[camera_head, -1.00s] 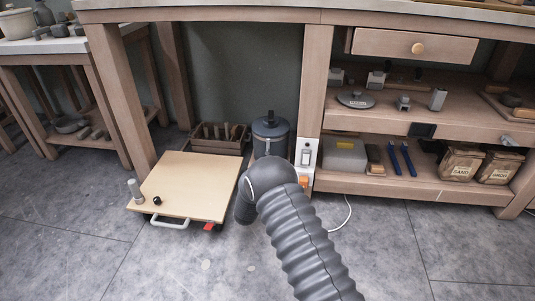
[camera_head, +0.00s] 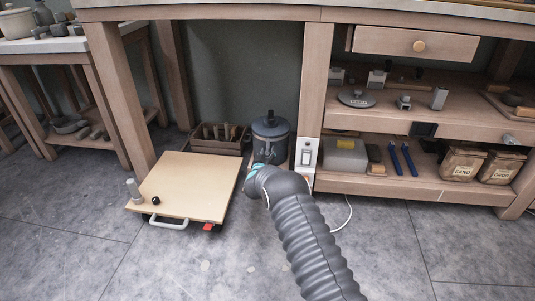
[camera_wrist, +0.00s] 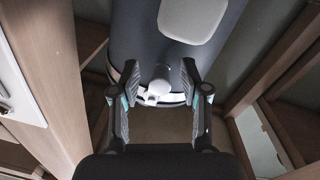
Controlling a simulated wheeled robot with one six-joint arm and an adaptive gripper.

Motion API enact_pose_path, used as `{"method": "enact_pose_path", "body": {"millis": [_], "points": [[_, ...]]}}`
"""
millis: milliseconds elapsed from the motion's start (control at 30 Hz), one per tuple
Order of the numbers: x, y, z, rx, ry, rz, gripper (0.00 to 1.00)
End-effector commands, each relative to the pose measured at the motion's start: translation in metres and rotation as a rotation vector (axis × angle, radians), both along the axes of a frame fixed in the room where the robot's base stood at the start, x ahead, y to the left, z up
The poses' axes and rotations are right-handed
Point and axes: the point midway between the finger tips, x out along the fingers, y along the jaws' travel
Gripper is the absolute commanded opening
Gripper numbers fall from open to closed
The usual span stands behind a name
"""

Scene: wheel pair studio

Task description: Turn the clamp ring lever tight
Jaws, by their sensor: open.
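The dark blue-grey canister (camera_head: 270,129) with a lidded top stands on the floor under the bench. It fills the upper middle of the wrist view (camera_wrist: 135,42), with a pale patch on its side. A bright clamp ring (camera_wrist: 178,98) runs around it. A white rounded lever end (camera_wrist: 158,81) with a small pale fitting shows at the ring. My gripper (camera_wrist: 160,76) is open, its two fingers on either side of the lever end. I cannot tell whether they touch it. In the head view my gripper (camera_head: 254,171) is in front of the canister, mostly hidden by my arm.
A bench leg carries a white switch box (camera_head: 306,153) right of the canister. A wooden crate (camera_head: 218,139) stands behind left. A low wheeled board (camera_head: 190,180) with a white handle lies left. Shelves (camera_head: 420,183) hold bags and tools at right. The front floor is clear.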

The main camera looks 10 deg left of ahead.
Motion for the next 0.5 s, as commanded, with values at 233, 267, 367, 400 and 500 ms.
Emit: {"method": "enact_pose_path", "body": {"millis": [233, 267, 367, 400, 500], "points": [[0.0, -0.0003, 0.0001, 0.0, 0.0, 0.0, 0.31], [0.0, -0.0003, 0.0001, 0.0, 0.0, 0.0, 0.23], [0.0, -0.0003, 0.0002, 0.0, 0.0, -0.001, 0.0], [0.0001, -0.0005, 0.0002, 0.0, 0.0, -0.001, 0.0], [0.0001, -0.0007, 0.0003, 0.0, 0.0, -0.001, 0.0]]}}
